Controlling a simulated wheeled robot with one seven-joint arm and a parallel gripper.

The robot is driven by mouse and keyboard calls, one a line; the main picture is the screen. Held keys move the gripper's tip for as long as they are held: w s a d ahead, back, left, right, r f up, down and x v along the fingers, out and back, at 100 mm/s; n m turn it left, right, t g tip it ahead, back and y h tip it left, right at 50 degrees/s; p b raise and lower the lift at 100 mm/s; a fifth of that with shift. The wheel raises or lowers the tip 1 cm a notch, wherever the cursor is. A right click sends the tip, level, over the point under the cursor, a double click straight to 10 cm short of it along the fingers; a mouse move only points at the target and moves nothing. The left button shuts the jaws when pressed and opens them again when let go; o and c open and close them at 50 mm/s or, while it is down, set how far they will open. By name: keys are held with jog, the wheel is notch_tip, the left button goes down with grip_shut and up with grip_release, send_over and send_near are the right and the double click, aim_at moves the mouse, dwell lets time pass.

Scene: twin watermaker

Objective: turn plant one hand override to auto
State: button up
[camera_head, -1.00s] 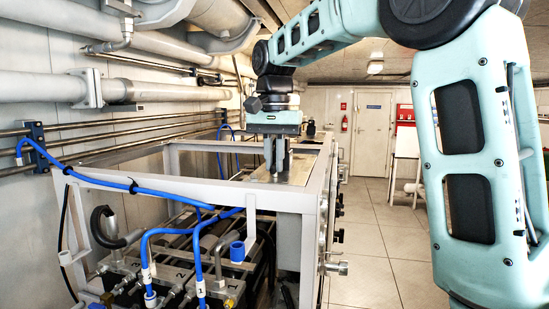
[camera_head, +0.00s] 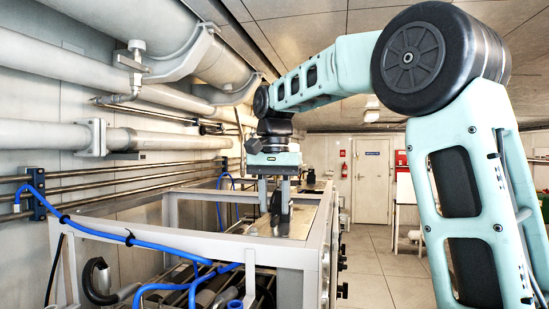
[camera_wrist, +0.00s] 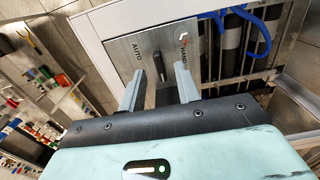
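The override switch is a dark, elongated knob (camera_wrist: 159,66) on a grey metal panel (camera_wrist: 205,28) in the wrist view. AUTO (camera_wrist: 137,51) is printed left of it and HAND (camera_wrist: 184,57) right of it, with a small red mark near HAND. The knob lies between the two labels, nearly upright in the picture; which label it is set to I cannot tell. My gripper (camera_wrist: 160,70) is open, one finger on each side of the knob, with gaps visible. In the head view my gripper (camera_head: 274,210) points down over the panel (camera_head: 300,222).
A white frame (camera_head: 200,242) surrounds the panel, with blue hoses (camera_head: 130,240) and dark pipes below left. Large pipes (camera_head: 60,136) run along the left wall. The floor (camera_head: 375,260) to the right of the frame is clear.

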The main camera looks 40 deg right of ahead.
aim_at(274, 217)
notch_tip(274, 217, up, 15)
jog(key=shift+p, duration=0.4)
dwell(0.5)
jog(key=a+f+n+b, duration=0.1)
jog(key=a+f, duration=0.2)
jog(key=f, duration=0.1)
jog(key=a+f+n+b, duration=0.1)
jog(key=a+f+n, duration=0.1)
jog(key=a+f, duration=0.1)
jog(key=w+a+f+n+b, duration=0.1)
jog(key=a+f, duration=0.2)
jog(key=f, duration=0.2)
jog(key=shift+a+f+n+y, duration=0.2)
jog(key=shift+f+n+y, duration=0.1)
jog(key=shift+n+y, duration=0.1)
jog(key=s+a+f+n+b, duration=0.2)
jog(key=s+a+f+n, duration=0.1)
jog(key=a+f, duration=0.3)
jog(key=s+a+f+n+b, duration=0.15)
jog(key=a+f, duration=0.25)
jog(key=f, duration=0.4)
jog(key=s+a+f+n+b, duration=0.2)
jog(key=s+f+n, duration=0.2)
jog(key=s+f, duration=0.6)
jog(key=s+a+f+n+b, duration=0.2)
jog(key=s+f+n, duration=0.3)
jog(key=s+f, duration=0.6)
jog(key=shift+s+a+f, duration=0.15)
jog(key=shift+a+f, duration=0.3)
jog(key=shift+f, duration=0.35)
